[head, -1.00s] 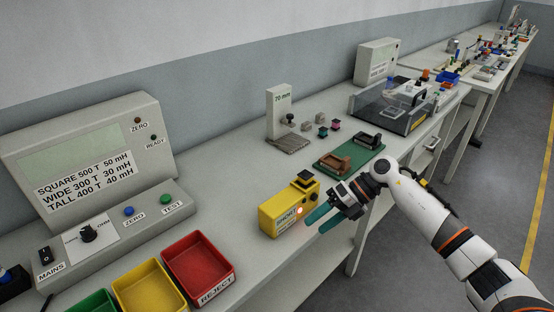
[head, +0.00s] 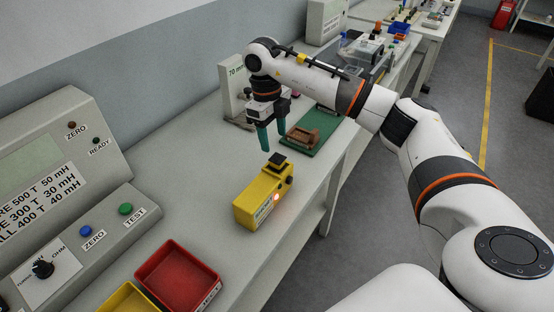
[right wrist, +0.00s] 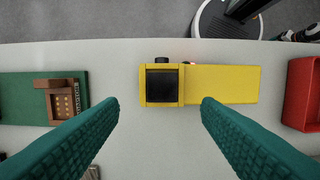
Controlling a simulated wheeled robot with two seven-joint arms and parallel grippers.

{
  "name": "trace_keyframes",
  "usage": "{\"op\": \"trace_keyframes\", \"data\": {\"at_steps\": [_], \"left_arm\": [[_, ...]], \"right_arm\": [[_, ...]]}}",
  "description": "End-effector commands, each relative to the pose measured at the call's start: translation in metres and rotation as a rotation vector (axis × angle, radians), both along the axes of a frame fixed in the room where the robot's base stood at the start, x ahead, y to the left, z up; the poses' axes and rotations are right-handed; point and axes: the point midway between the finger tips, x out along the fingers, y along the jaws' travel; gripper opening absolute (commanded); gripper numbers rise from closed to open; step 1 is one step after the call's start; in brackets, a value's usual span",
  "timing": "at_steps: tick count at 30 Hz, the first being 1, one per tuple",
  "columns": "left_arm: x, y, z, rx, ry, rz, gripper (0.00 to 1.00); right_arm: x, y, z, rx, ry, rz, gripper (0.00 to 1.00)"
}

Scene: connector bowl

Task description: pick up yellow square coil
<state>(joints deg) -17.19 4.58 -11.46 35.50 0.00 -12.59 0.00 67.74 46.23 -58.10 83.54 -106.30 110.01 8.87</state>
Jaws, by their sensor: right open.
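No separate yellow square coil can be made out for certain. The yellow thing in view is a box-shaped unit (head: 262,198) with a black square top piece (head: 278,161), a side knob and a glowing light. The gripper's fingers (right wrist: 160,106) are spread wide in the wrist view. My left gripper is not in view.
A green board (head: 316,134) with a brown fixture (head: 304,134) lies right of my gripper. A red tray (head: 177,278) and the meter console (head: 60,190) are at left. Bench between is clear.

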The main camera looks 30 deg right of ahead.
Motion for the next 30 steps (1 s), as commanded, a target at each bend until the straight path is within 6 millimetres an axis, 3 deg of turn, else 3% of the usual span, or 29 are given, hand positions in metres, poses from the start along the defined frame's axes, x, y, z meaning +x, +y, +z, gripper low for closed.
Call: {"op": "trace_keyframes", "data": {"at_steps": [8, 16, 25, 26, 30], "left_arm": [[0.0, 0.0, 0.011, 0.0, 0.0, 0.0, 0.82], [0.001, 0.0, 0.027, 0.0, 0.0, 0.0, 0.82], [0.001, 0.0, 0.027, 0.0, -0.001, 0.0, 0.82], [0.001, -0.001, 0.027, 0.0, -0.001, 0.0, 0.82], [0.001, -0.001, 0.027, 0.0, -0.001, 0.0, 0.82]], "right_arm": [[-0.005, -0.001, -0.022, 0.001, 0.003, 0.001, 0.58], [-0.015, -0.003, -0.06, 0.002, 0.002, 0.001, 0.58], [-0.015, -0.003, -0.068, 0.003, -0.001, 0.001, 0.58], [-0.015, -0.003, -0.068, 0.003, -0.001, 0.001, 0.57], [-0.015, -0.003, -0.068, 0.003, -0.001, 0.001, 0.34]]}}
